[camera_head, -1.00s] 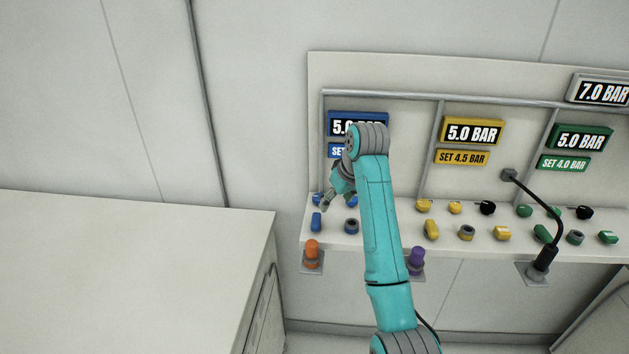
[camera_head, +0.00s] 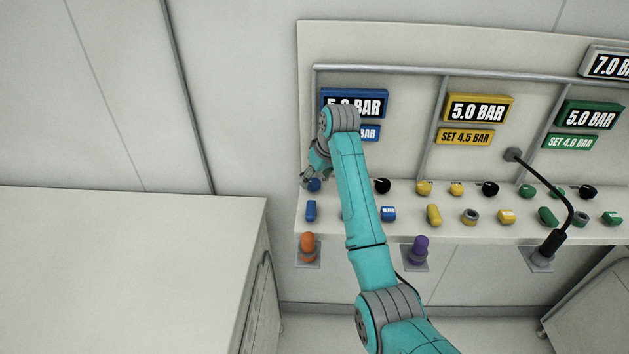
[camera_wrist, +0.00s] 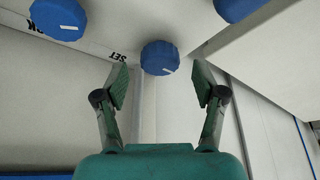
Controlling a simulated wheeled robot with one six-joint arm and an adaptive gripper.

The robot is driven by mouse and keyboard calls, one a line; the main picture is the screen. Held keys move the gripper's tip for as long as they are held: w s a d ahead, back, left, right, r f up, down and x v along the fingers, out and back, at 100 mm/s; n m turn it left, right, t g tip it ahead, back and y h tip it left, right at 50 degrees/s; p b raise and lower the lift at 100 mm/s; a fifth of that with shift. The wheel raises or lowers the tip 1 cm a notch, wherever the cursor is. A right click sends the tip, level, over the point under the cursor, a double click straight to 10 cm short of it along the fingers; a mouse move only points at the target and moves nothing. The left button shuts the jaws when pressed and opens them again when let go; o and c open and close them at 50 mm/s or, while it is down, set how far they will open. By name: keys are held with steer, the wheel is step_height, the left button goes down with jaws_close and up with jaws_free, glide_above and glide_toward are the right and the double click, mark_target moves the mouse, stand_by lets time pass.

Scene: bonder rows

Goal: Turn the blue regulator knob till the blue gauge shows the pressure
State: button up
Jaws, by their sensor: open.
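The blue gauge (camera_head: 371,107) on the left of the panel reads 5.0 BAR, partly covered by my arm. The blue set plate (camera_head: 371,133) below it shows only "BAR"; its number is hidden. My gripper (camera_head: 307,180) is at the blue knob (camera_head: 314,186) at the left end of the shelf. In the wrist view my gripper (camera_wrist: 161,83) is open, with a ridged blue knob (camera_wrist: 160,57) ahead, in line with the gap between the fingers. It has a white mark and stands near the printed word SET. The fingers appear not to touch it.
Other blue knobs show in the wrist view at upper left (camera_wrist: 58,18) and upper right (camera_wrist: 238,8). A black knob (camera_head: 382,186) and blue block (camera_head: 388,214) are right of my arm. Orange (camera_head: 308,246) and purple (camera_head: 420,249) pieces stand on front brackets. A counter (camera_head: 130,270) lies left.

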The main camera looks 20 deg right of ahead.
steer(key=shift+x, duration=1.05)
steer(key=c, duration=1.1)
steer(key=shift+c, duration=0.2)
steer(key=shift+n, duration=0.3)
steer(key=shift+d+n+y, duration=0.1)
steer(key=shift+n+y, duration=0.4)
steer(key=shift+n, duration=0.5)
steer(key=shift+w+d+n+g+y, duration=0.1)
steer(key=shift+n+g+y, duration=0.25)
steer(key=shift+n, duration=0.7)
steer(key=shift+n+g+y, duration=0.15)
steer(key=shift+n+g, duration=0.4)
steer(key=shift+n, duration=0.5)
